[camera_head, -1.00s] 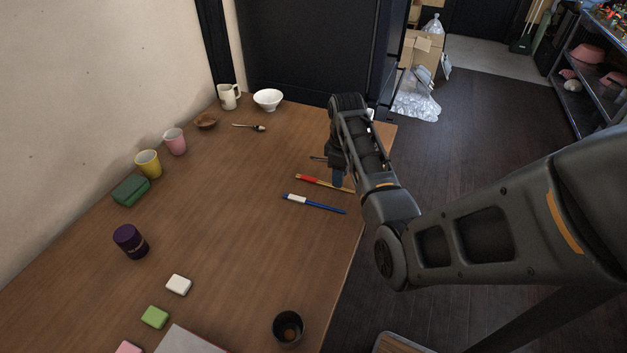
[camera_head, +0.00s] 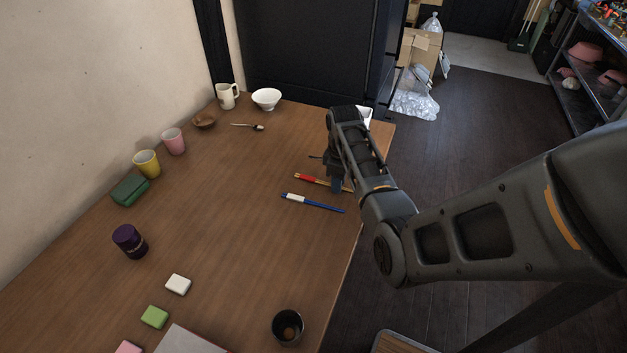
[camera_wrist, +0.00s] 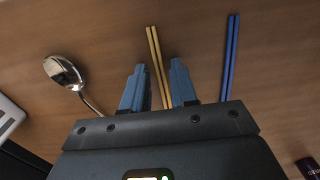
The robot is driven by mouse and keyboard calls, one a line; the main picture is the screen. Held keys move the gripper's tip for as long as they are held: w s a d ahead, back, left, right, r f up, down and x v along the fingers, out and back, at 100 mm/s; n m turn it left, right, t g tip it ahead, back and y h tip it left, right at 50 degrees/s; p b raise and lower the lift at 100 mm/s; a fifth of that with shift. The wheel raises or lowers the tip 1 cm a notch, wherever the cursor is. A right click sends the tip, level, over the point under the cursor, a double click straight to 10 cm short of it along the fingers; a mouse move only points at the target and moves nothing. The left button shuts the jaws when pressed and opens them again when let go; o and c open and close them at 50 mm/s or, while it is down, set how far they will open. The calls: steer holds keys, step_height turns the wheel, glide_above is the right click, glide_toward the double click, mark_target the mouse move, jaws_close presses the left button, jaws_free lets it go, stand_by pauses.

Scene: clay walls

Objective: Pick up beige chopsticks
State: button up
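The beige chopsticks (camera_head: 312,180), with a red section, lie on the wooden table near its right edge. My gripper (camera_head: 337,186) is low over their right part, which it partly hides. In the wrist view, the beige chopsticks (camera_wrist: 153,45) run between the two blue fingers of my gripper (camera_wrist: 157,68). The fingers are apart, one on each side, with visible gaps. I cannot tell whether the fingertips touch the table.
Blue chopsticks (camera_head: 318,205) lie just nearer, also right of the fingers in the wrist view (camera_wrist: 230,60). A spoon (camera_wrist: 64,72) lies left of the fingers. A white bowl (camera_head: 267,99), cups and a black cup (camera_head: 288,327) stand farther off. The table's middle is clear.

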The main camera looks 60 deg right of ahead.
jaws_close()
steer(key=shift+r, duration=0.1)
